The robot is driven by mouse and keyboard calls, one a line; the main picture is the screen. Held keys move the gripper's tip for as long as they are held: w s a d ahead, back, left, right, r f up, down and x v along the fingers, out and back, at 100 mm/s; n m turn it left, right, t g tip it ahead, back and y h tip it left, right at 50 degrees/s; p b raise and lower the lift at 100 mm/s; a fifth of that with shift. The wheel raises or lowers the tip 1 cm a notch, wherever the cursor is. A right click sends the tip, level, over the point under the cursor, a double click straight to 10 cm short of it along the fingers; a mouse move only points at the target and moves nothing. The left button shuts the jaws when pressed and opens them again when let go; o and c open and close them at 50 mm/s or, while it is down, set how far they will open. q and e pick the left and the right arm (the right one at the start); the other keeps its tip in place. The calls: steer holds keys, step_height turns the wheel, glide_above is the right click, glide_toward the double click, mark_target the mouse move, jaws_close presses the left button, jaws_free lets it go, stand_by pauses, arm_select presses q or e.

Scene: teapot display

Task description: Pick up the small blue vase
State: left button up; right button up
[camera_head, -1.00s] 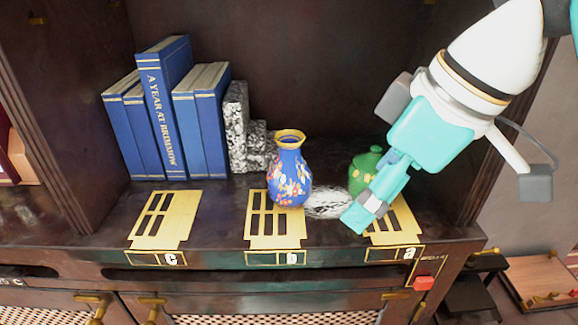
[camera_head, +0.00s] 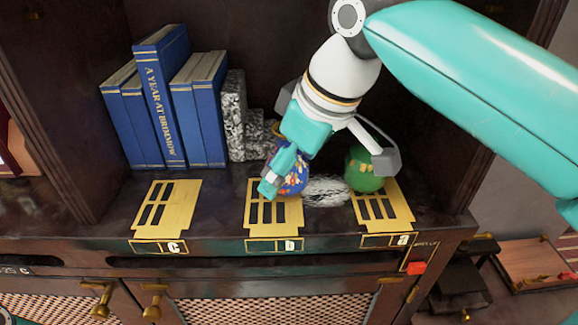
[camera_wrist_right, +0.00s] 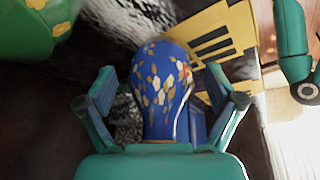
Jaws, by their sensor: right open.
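The small blue vase (camera_head: 297,181) with painted flowers stands on the shelf by the gold plate marked b, partly hidden behind my right gripper (camera_head: 272,185) in the head view. In the right wrist view the blue vase (camera_wrist_right: 163,85) lies between the two spread fingers of my right gripper (camera_wrist_right: 162,78). The fingers are open, one on each side of it, and I see no clear grip. The vase's neck is hidden in the head view.
A green pot (camera_head: 362,172) stands close to the right, behind the gold plate marked a (camera_head: 383,208). A speckled stone bookend (camera_head: 233,115) and blue books (camera_head: 160,100) stand at the back left. The gold plate marked c (camera_head: 166,208) is empty.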

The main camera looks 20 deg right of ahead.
steer(key=shift+w+a+f, duration=0.1)
steer(key=shift+f, duration=0.25)
steer(key=shift+c, duration=0.3)
steer(key=c, duration=1.3)
steer(key=shift+r, duration=0.15)
